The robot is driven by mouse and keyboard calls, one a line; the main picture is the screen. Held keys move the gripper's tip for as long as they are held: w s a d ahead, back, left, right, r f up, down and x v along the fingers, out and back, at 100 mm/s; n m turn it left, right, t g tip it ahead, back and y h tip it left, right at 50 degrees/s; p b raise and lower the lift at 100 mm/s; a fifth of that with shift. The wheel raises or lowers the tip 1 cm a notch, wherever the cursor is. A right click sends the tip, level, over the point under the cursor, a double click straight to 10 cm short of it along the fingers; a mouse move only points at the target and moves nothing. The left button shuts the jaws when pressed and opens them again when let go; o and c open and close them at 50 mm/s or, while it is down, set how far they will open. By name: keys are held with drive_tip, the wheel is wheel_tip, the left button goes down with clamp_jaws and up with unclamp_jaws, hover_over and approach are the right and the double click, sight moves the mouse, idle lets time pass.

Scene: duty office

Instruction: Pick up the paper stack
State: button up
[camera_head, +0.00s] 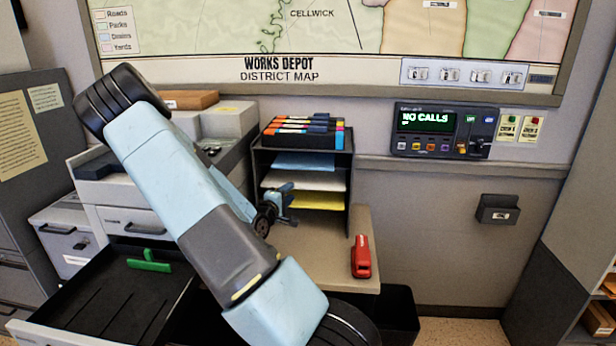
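A dark desk sorter (347,170) in the middle of the view holds paper on its shelves. Light blue paper (304,162) lies on the upper shelf, white paper (315,181) below it, and yellow paper (318,201) lower down. I cannot tell which of these is the paper stack. My gripper (283,196) is at the sorter's lower left front, overlapping the yellow paper in the picture. Its fingers are small and partly hidden by my arm, so I cannot see whether they are open or hold anything.
A red stapler (361,257) sits on the desk's right front edge (336,281). An open black drawer (105,300) with a green object (149,261) is at lower left. A printer-like machine (215,122) stands left of the sorter. A wall call panel (443,131) is at right.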

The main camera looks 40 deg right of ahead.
drive_tip(key=x, duration=0.3)
drive_tip(key=shift+d+r, duration=0.1)
drive_tip(key=shift+d, duration=0.1)
clamp_jaws()
idle(0.4)
